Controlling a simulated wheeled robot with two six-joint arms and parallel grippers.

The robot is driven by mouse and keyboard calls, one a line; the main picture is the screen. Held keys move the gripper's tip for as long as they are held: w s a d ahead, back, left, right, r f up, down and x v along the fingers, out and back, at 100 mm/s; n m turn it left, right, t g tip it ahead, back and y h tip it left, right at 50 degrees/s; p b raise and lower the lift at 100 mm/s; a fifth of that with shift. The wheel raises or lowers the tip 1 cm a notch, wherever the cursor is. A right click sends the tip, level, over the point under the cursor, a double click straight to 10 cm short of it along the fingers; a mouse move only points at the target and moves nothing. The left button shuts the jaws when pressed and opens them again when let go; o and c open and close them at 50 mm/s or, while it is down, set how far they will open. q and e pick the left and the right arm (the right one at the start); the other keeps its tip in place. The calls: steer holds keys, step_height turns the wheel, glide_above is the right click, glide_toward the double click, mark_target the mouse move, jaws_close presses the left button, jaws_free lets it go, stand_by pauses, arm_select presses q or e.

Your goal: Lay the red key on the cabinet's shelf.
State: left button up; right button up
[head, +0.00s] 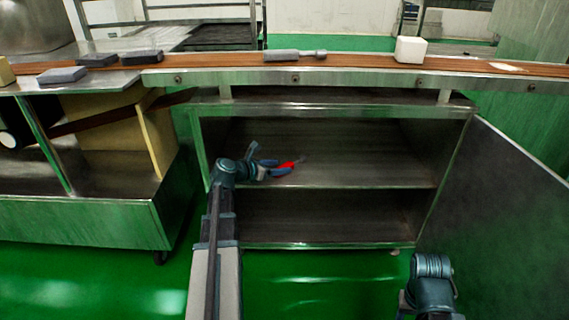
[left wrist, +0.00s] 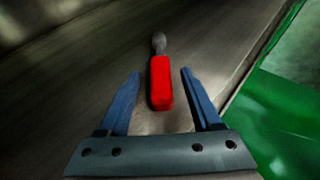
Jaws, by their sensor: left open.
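The red key (head: 288,165) lies on the upper shelf (head: 350,174) of the open cabinet, near the shelf's left part. In the left wrist view the red key (left wrist: 161,84) has a red handle, and its grey tip points away from me. My left gripper (head: 268,160) is open at the key. In the left wrist view the fingers of my left gripper (left wrist: 160,78) stand on both sides of the handle, with a gap on each side. Of my right arm only a wrist part shows at the lower right; its jaws do not show.
The cabinet door (head: 515,200) stands open on the right. A lower compartment (head: 320,217) is empty. Above runs a conveyor belt (head: 350,61) with a white block (head: 410,49) and a grey tool (head: 290,55). A metal cart (head: 90,220) stands at left.

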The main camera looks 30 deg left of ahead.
arm_select(q)
steer(key=p+v, duration=0.2)
steer(key=v, duration=0.4)
steer(key=shift+s+r, duration=0.2)
steer(key=shift+s, duration=0.1)
steer(key=shift+v, duration=0.8)
steer(key=shift+f, duration=0.1)
steer(key=d+f+m+g+h, duration=0.1)
steer(key=d+f+m+g, duration=0.3)
steer(key=d+m, duration=0.65)
steer(key=d+f+m+g+h, duration=0.2)
steer(key=d+f+m+g, duration=0.3)
steer(key=d, duration=1)
steer(key=s+d+f+m+g+y, duration=0.4)
steer(key=s+d+m+y, duration=0.3)
steer(key=s+d+m, duration=0.7)
steer(key=d+m, duration=0.2)
steer(key=m, duration=0.5)
steer(key=shift+s+f+m, duration=0.2)
steer(key=shift+s+m, duration=0.05)
steer(key=shift+m, duration=0.1)
steer(key=shift+p, duration=0.3)
